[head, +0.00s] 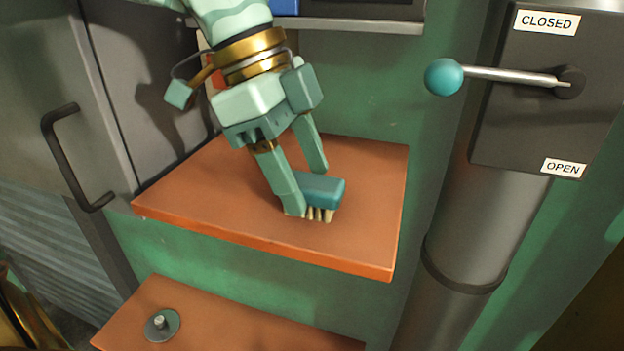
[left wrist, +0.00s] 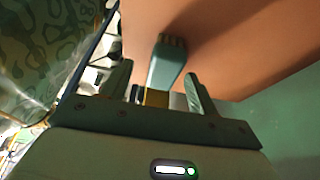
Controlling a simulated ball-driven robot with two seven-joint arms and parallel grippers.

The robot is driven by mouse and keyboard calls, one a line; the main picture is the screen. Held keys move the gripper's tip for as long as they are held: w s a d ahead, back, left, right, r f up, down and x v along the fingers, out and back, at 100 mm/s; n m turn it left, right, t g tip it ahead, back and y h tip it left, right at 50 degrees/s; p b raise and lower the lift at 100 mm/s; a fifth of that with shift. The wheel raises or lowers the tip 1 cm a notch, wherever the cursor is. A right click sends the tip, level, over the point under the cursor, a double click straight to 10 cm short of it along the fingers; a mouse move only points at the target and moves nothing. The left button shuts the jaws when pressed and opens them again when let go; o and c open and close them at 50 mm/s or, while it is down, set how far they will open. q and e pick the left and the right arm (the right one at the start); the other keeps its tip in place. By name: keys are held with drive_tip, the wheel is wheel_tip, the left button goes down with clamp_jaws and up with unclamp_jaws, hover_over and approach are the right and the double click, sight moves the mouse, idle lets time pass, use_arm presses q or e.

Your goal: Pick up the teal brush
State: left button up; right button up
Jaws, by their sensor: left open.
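The teal brush (head: 324,190) rests on the upper orange shelf (head: 375,205) with its pale bristles down. My left gripper (head: 307,190) reaches down to it from above, open, with one finger in front of the brush's left end and the other behind it. In the left wrist view the brush (left wrist: 166,66) lies ahead between the two open fingers (left wrist: 158,85), with its bristles at the far end. The near finger hides part of the brush in the head view, and I cannot tell whether either finger touches it. My right gripper is not in view.
A lever with a teal knob (head: 444,77) sticks out from a dark panel on the column at right, marked CLOSED and OPEN. A black handle (head: 70,160) is on the grey door at left. A lower orange shelf (head: 230,325) holds a round metal disc (head: 162,324).

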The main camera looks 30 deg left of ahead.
use_arm(q)
drive_tip(key=shift+w+d+f, duration=0.25)
drive_tip(key=shift+f, duration=0.25)
drive_tip(key=shift+w+d+f, duration=0.2)
drive_tip(key=shift+w+f, duration=0.05)
drive_tip(key=shift+f, duration=0.25)
drive_tip(key=shift+w+f, duration=0.1)
drive_tip(key=shift+s, duration=0.25)
drive_tip(key=shift+c, duration=0.7)
drive_tip(key=shift+s, duration=0.15)
drive_tip(key=c, duration=0.9)
drive_tip(key=shift+c, duration=0.2)
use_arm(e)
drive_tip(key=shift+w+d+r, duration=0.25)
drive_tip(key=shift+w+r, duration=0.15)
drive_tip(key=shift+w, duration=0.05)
use_arm(q)
drive_tip(key=shift+w, duration=0.2)
